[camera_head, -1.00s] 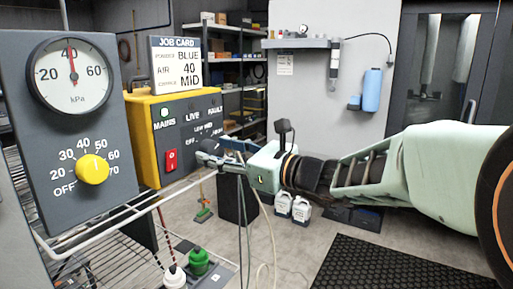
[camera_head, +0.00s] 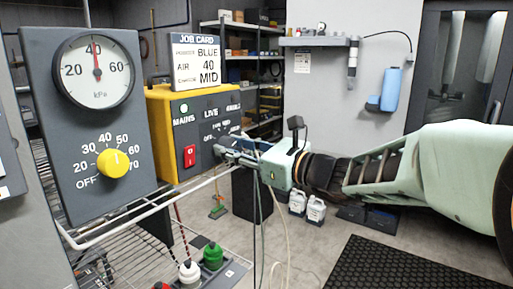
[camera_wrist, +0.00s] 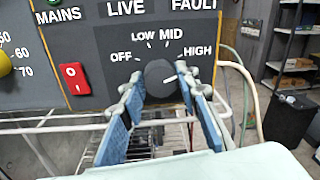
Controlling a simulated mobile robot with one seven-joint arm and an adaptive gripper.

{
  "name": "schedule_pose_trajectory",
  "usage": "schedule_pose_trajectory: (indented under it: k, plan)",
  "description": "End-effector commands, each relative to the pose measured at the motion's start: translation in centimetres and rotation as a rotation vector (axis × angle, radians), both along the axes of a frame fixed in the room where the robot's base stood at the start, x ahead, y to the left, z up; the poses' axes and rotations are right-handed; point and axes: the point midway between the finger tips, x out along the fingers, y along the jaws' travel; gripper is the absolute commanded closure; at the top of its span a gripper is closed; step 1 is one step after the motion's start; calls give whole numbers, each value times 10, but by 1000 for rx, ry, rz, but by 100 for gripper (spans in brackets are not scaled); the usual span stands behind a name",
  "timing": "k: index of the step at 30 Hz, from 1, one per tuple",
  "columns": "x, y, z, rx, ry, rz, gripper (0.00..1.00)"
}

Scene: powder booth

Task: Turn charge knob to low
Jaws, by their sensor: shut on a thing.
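The charge knob (camera_wrist: 158,82) is a dark round knob on the grey front of the yellow control box (camera_head: 157,130). Labels OFF, LOW, MID and HIGH are set around it. Its white mark points right and slightly up, on the HIGH side. My gripper (camera_wrist: 157,86) has its blue-padded fingers on either side of the knob, shut on it. In the head view my gripper (camera_head: 226,147) reaches the box's face from the right and hides most of the knob.
A red switch (camera_wrist: 73,78) is left of the knob. A gauge panel (camera_head: 70,185) with a yellow knob (camera_head: 113,163) stands further left. A job card (camera_head: 196,62) reading MID sits on the box. A wire rack (camera_head: 150,208) and hoses run below.

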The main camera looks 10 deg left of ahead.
Motion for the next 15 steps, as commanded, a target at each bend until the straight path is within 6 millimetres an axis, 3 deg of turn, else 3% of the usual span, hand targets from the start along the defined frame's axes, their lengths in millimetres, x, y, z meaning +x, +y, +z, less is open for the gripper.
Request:
schedule_pose_trajectory:
  k: [15]
  plan:
    - [0, -1, -9, -105, -261, -2, 95]
